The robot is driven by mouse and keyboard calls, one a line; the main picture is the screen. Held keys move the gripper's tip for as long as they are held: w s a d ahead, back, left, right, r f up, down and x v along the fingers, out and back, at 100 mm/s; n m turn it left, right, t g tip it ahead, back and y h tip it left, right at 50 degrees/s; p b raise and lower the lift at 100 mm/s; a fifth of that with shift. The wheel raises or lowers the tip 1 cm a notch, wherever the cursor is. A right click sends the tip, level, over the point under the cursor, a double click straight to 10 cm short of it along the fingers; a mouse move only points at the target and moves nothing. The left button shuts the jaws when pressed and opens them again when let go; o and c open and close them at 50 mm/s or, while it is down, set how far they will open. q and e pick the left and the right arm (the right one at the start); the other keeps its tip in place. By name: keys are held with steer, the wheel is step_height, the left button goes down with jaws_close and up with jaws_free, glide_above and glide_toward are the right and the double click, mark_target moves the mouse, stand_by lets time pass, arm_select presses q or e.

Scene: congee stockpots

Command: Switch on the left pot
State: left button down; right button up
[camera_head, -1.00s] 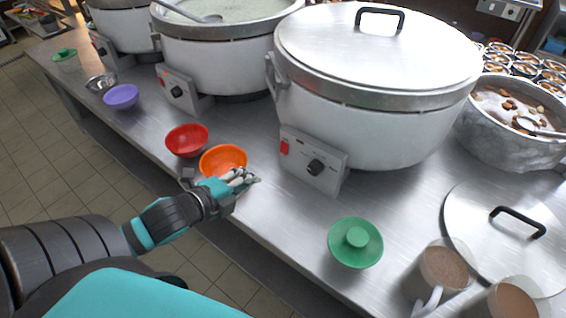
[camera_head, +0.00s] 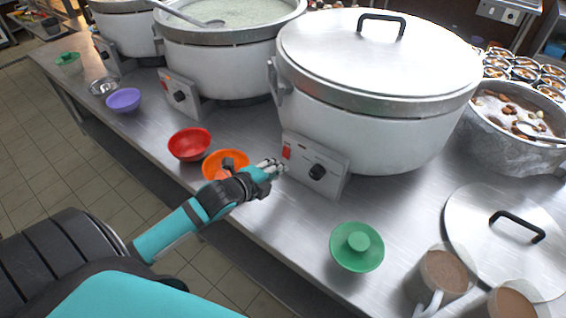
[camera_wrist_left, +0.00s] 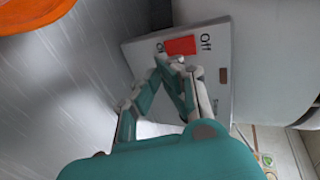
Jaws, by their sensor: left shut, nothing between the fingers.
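Several large white pots stand in a row: a lidded one (camera_head: 375,115) nearest, an open one (camera_head: 225,60) in the middle and another (camera_head: 128,32) at the far left. The lidded pot's control box (camera_head: 322,183) has a black knob (camera_head: 317,172) and a red switch (camera_head: 287,152). In the left wrist view, the red switch (camera_wrist_left: 180,46) sits beside an "Off" label; the label on its other side is partly hidden. My left gripper (camera_head: 279,167) is shut and empty, its tips (camera_wrist_left: 172,63) just at the switch. I cannot tell if they touch. My right gripper is not in view.
A red bowl (camera_head: 189,144) and an orange bowl (camera_head: 211,166) lie beside my left forearm. A green lid (camera_head: 357,258), mugs (camera_head: 440,277) and a large metal lid (camera_head: 485,250) lie at the right. The steel counter (camera_head: 290,225) is clear in front of the box.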

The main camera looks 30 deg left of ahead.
mark_target(291, 159)
arm_select(q)
steer(key=shift+w, duration=0.7)
steer(key=shift+w+d+f, duration=0.1)
steer(key=shift+w, duration=0.55)
steer(key=shift+f, duration=0.1)
steer(key=shift+w+f+t+b, duration=0.15)
steer(key=shift+f+t+b, duration=0.15)
steer(key=shift+b, duration=0.15)
steer(key=shift+w+r, duration=0.1)
steer(key=shift+r, duration=0.15)
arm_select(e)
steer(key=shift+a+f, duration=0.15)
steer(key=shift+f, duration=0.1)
arm_select(q)
steer(key=shift+r, duration=0.1)
